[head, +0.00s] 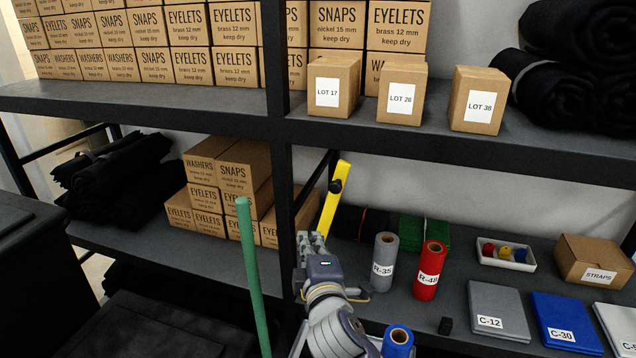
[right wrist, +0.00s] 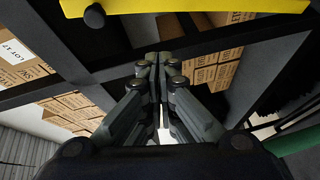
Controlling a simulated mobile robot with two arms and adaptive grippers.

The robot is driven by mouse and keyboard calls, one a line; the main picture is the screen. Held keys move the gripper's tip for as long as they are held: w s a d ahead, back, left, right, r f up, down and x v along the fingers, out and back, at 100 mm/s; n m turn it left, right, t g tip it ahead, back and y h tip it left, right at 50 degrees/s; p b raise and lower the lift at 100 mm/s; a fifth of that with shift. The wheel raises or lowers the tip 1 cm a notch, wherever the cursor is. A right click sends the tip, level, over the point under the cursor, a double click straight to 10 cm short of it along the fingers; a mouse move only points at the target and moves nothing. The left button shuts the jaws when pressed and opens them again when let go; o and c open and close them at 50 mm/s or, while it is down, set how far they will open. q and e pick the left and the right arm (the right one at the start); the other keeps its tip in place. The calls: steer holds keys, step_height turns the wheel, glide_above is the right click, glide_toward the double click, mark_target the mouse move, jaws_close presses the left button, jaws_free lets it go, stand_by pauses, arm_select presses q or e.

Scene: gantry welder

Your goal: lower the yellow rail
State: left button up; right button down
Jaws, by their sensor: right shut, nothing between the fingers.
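The yellow rail (head: 333,202) is a flat bar with a dark knob near its upper end. It stands steeply raised, leaning right at the top, in front of the shelf. In the right wrist view the yellow rail (right wrist: 205,12) crosses the top of the picture, with its knob at the left. My right gripper (head: 312,243) is at the lower end of the visible rail, which it partly hides. In the right wrist view my right gripper (right wrist: 157,60) has its fingers together and empty, with a gap in the picture to the rail. My left gripper is not in view.
A green pole (head: 250,270) stands left of my right arm. A dark shelf post (head: 283,190) is close behind the gripper. Rolls stand to its right: grey R-35 (head: 384,262), red R-48 (head: 429,270) and a blue one (head: 397,342).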

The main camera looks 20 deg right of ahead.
step_height(320, 180, up, 6)
steer(key=n+t, duration=0.1)
steer(key=w+d+p, duration=0.3)
steer(key=w+p, duration=0.2)
steer(key=w, duration=0.3)
steer(key=shift+d+r, duration=0.3)
steer(key=shift+d, duration=0.05)
steer(key=shift+w, duration=0.15)
